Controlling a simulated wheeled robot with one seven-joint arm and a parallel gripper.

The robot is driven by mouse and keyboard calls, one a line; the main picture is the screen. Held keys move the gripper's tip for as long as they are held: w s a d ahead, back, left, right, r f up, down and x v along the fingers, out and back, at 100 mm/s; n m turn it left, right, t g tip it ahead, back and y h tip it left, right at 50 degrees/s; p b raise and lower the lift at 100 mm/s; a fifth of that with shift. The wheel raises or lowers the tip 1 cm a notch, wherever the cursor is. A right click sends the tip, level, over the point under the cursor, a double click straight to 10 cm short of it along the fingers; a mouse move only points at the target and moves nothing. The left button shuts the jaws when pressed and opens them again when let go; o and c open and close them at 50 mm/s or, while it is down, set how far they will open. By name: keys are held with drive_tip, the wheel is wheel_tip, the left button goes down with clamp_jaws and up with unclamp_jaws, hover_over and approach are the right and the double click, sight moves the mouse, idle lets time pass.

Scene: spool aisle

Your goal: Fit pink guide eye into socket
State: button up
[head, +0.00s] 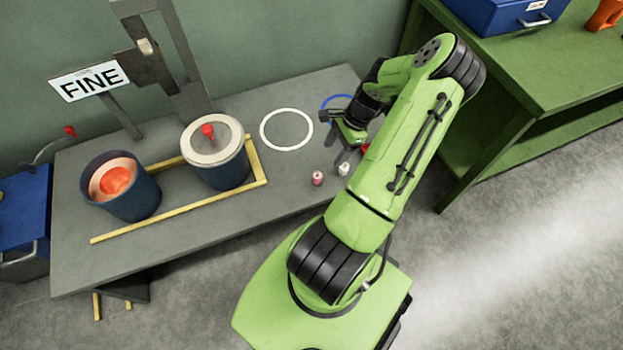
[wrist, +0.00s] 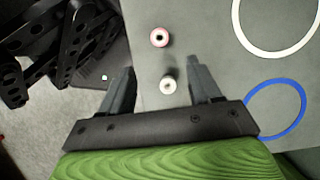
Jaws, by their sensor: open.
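The pink guide eye (head: 317,178) stands on the grey table near its front right edge. In the wrist view the pink eye (wrist: 159,37) lies beyond my fingertips. A white guide eye (head: 344,168) stands beside it; in the wrist view the white eye (wrist: 168,86) shows between my open fingers, and I cannot tell their height above it. My gripper (wrist: 163,80) is open and empty. In the head view my gripper (head: 343,143) is above the table's right part, partly hidden by my arm. A grey upright frame (head: 188,100) carries a dark plate with a pale block (head: 146,46); I cannot make out a socket there.
A lidded dark tub (head: 226,172) and an open tub with orange contents (head: 135,200) stand by yellow rails (head: 190,212). A white ring (head: 264,131) and a blue ring (head: 327,101) mark the table (head: 285,185). A green bench (head: 520,90) stands right.

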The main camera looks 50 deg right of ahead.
sight(319, 175)
drive_tip(key=b+x, duration=0.4)
drive_tip(key=x, duration=0.7)
drive_tip(key=shift+w+a+f, duration=0.15)
drive_tip(key=shift+f, duration=0.15)
drive_tip(key=shift+r, duration=0.1)
drive_tip(key=c, duration=1.1)
